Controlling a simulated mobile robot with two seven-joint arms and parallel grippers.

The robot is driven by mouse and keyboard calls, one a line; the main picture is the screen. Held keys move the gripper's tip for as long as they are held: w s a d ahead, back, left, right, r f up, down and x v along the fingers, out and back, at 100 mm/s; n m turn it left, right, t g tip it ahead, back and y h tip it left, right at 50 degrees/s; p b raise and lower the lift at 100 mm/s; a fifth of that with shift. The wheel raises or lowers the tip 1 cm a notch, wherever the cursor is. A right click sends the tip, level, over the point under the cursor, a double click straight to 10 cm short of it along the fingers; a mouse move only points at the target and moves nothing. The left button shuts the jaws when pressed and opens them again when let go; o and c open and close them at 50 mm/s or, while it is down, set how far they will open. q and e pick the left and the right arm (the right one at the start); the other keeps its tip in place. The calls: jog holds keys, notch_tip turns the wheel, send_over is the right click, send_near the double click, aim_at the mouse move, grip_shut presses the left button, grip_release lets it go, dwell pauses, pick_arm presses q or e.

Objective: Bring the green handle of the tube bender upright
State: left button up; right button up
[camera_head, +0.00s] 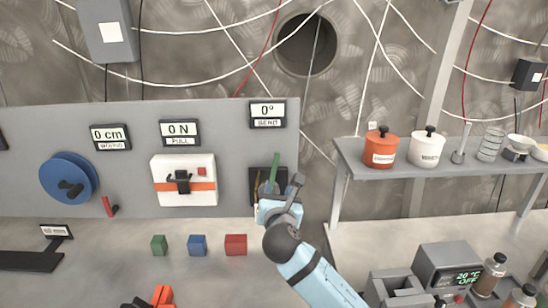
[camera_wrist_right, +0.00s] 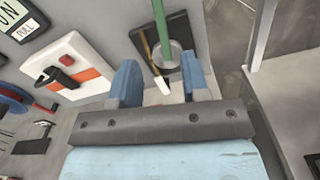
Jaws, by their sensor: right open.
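The tube bender is on the grey panel, with a black plate (camera_wrist_right: 180,29), a grey round die (camera_wrist_right: 174,57) and a thin copper-coloured tube (camera_wrist_right: 146,44). Its green handle (camera_head: 274,168) rises from the die, nearly vertical with a slight lean; it also shows in the right wrist view (camera_wrist_right: 161,32). The display (camera_head: 267,114) above reads 0° BEND. My right gripper (camera_head: 277,203) is in front of the bender's lower part and hides some of it. In the wrist view its blue fingers (camera_wrist_right: 162,82) are apart and empty, below the handle. Orange and black parts (camera_head: 162,296) at the bottom edge seem to be my left gripper, mostly cut off.
Left of the bender are a white pull box (camera_head: 184,199) and a blue wheel (camera_head: 69,178). Green (camera_head: 159,245), blue (camera_head: 197,245) and red (camera_head: 236,245) blocks lie on the bench below. A shelf (camera_head: 350,153) with pots stands to the right, near my right arm.

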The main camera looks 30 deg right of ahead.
aim_at(275, 167)
jog(key=p+x, duration=0.1)
jog(key=x, duration=1.2)
jog(key=shift+w+d+r, duration=0.15)
jog(key=shift+w+d, duration=0.1)
jog(key=shift+w, duration=0.05)
grip_shut()
